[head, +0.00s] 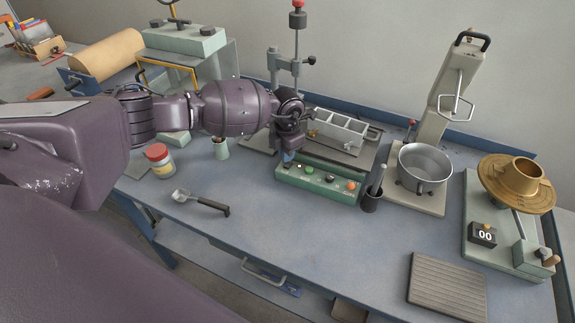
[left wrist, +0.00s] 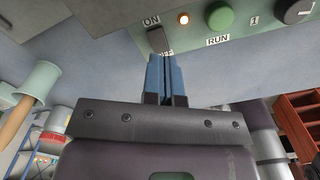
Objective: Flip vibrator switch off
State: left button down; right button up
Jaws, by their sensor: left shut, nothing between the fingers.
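The switch (left wrist: 157,40) is a small dark rocker on the pale green control box, with an ON label beside its upper end and a partly hidden OFF label at its lower end. A small lamp (left wrist: 183,18) next to it looks lit. In the head view the control box (head: 318,186) stands at the bench's middle; my gripper covers its left end. My left gripper (left wrist: 166,60) is shut and empty, its blue fingertips right by the OFF end of the switch; I cannot tell whether they touch. It also shows in the head view (head: 289,160). My right gripper is out of view.
A grey metal mould (head: 340,130) stands behind the box. A dark cup with a tool (head: 371,200) is close to its right, and a mixer bowl (head: 425,165) beyond. The front bench middle is clear.

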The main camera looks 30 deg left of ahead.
aim_at(287, 166)
pick_arm(q)
jog(key=shift+f+b, duration=0.8)
jog(key=shift+f, duration=0.65)
dwell(1.3)
jog(key=shift+r, duration=0.15)
jog(key=shift+r+p, duration=2.25)
jog(key=shift+r, duration=1.2)
jog(key=shift+f, duration=0.15)
